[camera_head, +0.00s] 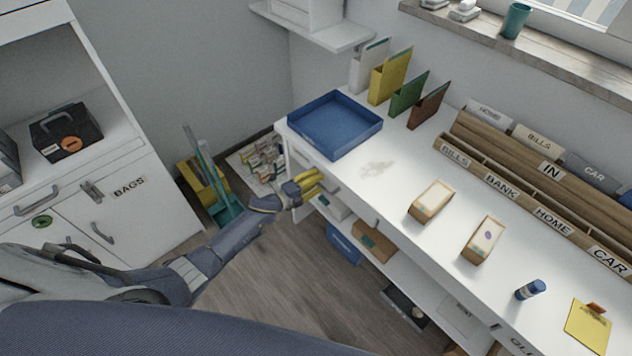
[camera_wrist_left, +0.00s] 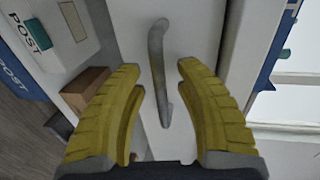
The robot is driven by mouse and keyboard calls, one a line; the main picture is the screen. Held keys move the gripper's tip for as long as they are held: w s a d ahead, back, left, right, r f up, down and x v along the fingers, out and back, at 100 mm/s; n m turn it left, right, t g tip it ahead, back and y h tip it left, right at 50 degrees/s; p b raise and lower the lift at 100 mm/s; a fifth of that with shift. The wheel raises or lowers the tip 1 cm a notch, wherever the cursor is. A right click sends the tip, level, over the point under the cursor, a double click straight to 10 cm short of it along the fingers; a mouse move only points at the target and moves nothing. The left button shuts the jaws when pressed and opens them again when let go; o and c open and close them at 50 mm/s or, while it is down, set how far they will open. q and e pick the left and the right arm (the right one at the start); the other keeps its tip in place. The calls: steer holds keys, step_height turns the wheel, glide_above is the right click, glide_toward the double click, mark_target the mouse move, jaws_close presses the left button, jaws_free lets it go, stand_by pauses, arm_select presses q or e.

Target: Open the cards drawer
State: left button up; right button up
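My left gripper (camera_head: 308,183) is at the front edge of the white desk, near its left end, by the drawer front. In the left wrist view the two yellow fingers (camera_wrist_left: 161,100) of that gripper are open. A grey bar handle (camera_wrist_left: 157,65) on a white drawer front (camera_wrist_left: 190,35) lies between and beyond the fingers. The fingers look apart from the handle, and nothing is held. No cards label is readable on this drawer; in the head view the gripper partly hides its front. My right gripper is not in view.
A blue tray (camera_head: 335,125) sits on the desk above the drawer. Upright folders (camera_head: 390,78) stand behind it. Two small boxes (camera_head: 432,200) lie farther right. Under the desk are a blue box (camera_head: 343,243) and a brown box (camera_head: 374,241). A white cabinet (camera_head: 130,215) stands at left.

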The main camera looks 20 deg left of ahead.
arm_select(q)
jaws_close()
steer(key=shift+s, duration=0.15)
stand_by(0.4)
